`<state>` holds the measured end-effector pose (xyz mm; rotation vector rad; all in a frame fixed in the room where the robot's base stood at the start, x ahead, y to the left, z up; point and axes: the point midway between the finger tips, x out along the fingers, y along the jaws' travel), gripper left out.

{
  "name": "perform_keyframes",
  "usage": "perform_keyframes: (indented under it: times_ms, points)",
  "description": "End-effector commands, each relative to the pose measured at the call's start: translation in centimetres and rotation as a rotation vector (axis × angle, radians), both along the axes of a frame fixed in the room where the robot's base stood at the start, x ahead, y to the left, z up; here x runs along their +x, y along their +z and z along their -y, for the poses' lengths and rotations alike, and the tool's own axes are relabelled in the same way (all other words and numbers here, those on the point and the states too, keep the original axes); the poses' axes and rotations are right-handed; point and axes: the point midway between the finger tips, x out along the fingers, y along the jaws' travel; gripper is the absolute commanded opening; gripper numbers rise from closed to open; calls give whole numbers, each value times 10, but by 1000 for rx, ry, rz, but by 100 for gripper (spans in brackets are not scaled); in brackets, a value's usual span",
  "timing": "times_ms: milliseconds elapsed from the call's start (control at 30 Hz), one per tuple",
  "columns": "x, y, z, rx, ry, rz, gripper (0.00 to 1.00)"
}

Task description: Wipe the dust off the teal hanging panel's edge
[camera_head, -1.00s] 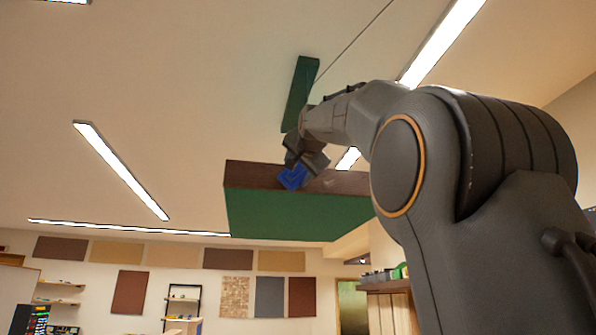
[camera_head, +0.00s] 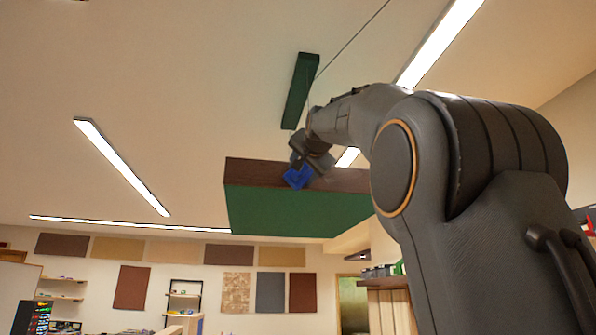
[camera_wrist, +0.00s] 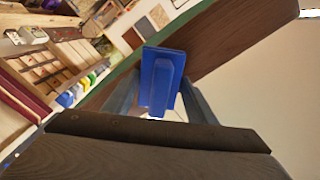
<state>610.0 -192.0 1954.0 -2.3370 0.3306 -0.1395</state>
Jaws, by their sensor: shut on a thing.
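The teal hanging panel (camera_head: 290,210) hangs at the middle of the head view, with a green underside and a dark brown edge (camera_head: 255,174) facing me. The edge also shows as a brown band in the wrist view (camera_wrist: 235,45), with a thin green strip along one side. My gripper (camera_head: 305,164) is shut on a blue block-like wiper (camera_wrist: 163,72), its two fingers on either side of the block's handle. The wiper lies over the edge in the head view; I cannot tell if it touches. Dust on the edge is not clearly visible.
A narrow dark green piece (camera_head: 299,90) hangs above the panel, with a thin cable beside it. Long ceiling lights (camera_head: 120,165) are overhead. A wooden cabinet (camera_head: 388,300) with items on top stands below right. The air left of the panel is clear.

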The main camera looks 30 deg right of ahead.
Motion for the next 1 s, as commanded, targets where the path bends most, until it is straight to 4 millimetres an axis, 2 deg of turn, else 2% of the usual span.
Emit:
perform_keyframes:
  times_ms: [167,433,700,1000]
  points:
    - [-5,0,13,0,-2,1,33]
    - [-7,0,22,0,-1,0,33]
    - [-11,0,43,1,-2,1,33]
    - [-13,0,54,0,-1,0,33]
